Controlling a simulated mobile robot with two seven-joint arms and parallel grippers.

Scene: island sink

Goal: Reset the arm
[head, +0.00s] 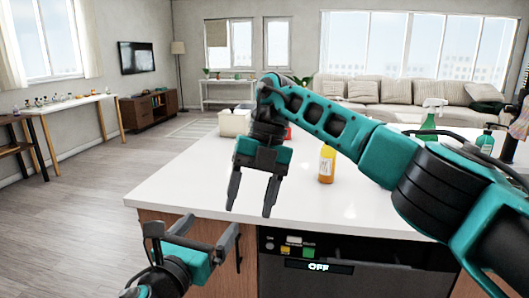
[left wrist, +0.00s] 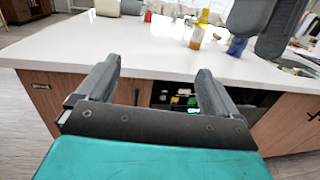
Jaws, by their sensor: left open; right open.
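My right arm (head: 390,160) reaches in from the right and crosses over the white island counter. Its gripper (head: 251,208) is open and empty, fingers pointing down, near the counter's front left part. Its dark fingers also show at the top right of the left wrist view (left wrist: 268,32). My left gripper (head: 192,232) is low at the front left corner of the island, in front of the wooden cabinet side. It is open and empty. In the left wrist view its two fingers (left wrist: 156,80) stand wide apart, facing the island front.
The white counter (head: 200,185) has an orange bottle (head: 327,166), a green spray bottle (head: 429,122) and a teal bottle (head: 486,140). A beige container (head: 234,122) stands at the back left. A dishwasher (head: 340,278) marked OFF is below. Floor at left is clear.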

